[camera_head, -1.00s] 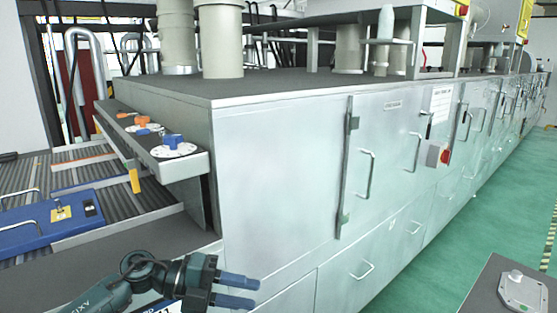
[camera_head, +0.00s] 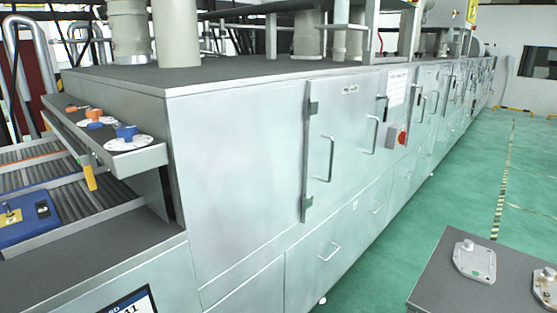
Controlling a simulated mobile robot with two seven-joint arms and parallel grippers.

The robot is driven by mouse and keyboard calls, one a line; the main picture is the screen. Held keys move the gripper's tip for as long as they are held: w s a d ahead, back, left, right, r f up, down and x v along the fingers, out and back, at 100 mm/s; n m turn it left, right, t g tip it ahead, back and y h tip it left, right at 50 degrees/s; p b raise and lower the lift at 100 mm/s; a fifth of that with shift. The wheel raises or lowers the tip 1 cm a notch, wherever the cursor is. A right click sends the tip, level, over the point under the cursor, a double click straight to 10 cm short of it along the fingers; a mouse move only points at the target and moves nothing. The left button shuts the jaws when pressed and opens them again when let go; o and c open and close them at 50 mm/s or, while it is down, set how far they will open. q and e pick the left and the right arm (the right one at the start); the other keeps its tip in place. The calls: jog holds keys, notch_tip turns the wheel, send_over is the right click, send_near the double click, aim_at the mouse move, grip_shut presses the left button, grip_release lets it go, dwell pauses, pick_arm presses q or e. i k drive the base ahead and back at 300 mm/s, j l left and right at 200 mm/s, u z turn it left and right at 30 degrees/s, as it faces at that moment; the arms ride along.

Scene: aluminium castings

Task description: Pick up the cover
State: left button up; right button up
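Two pale grey metal castings lie on a dark grey table top at the lower right of the head view. One casting (camera_head: 474,260) is whole in view, a flat plate with a raised knob. The other casting (camera_head: 546,286) is cut off by the right edge. I cannot tell which of them is the cover. Neither gripper is in view, and nothing of my arms shows.
The dark table top (camera_head: 432,288) fills the lower right corner. A long metal cabinet line (camera_head: 240,170) runs from the left into the distance. A shelf with knobs (camera_head: 125,150) juts out at left. Green floor (camera_head: 440,205) is clear between cabinets and table.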

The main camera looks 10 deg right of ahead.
aim_at(471, 260)
jog(key=z, duration=1.55)
